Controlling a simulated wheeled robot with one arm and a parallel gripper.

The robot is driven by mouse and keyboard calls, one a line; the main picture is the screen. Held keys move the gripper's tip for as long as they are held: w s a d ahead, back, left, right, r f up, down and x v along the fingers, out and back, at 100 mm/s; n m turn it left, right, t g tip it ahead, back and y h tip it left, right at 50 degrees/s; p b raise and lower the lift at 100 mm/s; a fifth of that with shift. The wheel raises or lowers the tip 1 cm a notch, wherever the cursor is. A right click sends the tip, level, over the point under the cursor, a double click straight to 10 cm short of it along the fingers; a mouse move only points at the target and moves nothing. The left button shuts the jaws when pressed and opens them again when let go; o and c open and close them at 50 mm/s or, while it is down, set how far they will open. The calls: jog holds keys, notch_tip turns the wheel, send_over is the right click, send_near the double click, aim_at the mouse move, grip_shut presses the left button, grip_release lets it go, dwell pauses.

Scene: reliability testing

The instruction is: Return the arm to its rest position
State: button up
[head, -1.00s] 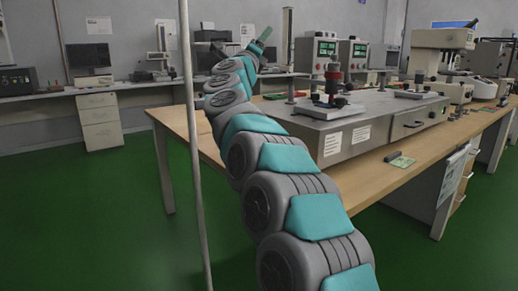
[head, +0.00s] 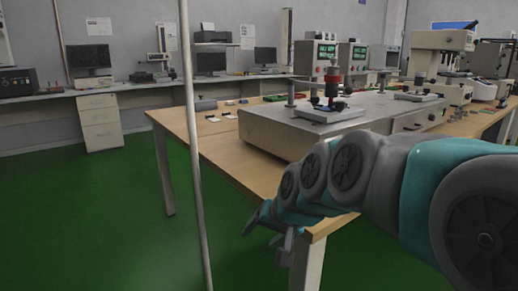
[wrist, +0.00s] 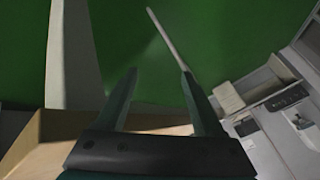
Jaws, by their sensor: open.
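My arm reaches in from the right side of the head view, grey and teal, and bends down toward the left. My gripper (head: 268,232) hangs low at the near corner of the wooden table (head: 228,160), beside the table edge. In the wrist view my gripper (wrist: 158,92) shows two dark fingers spread apart with nothing between them. Green floor lies beyond the fingers. My arm hides part of the table's front edge.
A thin upright pole (head: 195,150) stands left of my gripper. A grey test bench (head: 300,130) with fixtures sits on the table. A microscope (head: 440,60) stands at the right. The green floor (head: 90,220) at left is clear.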

jog(key=s+d+f+g+h, duration=0.1)
jog(key=s+d+f, duration=0.3)
jog(key=s, duration=0.5)
jog(key=s+d+f+n+g+h, duration=0.1)
jog(key=s+d+f+g, duration=0.3)
jog(key=s, duration=0.6)
jog(key=s+d+f+g+h, duration=0.2)
jog(key=s+d+f, duration=0.3)
jog(key=s, duration=0.4)
jog(key=shift+s+d+n+g, duration=0.4)
jog(key=shift+d+g, duration=0.1)
jog(key=shift+d, duration=0.15)
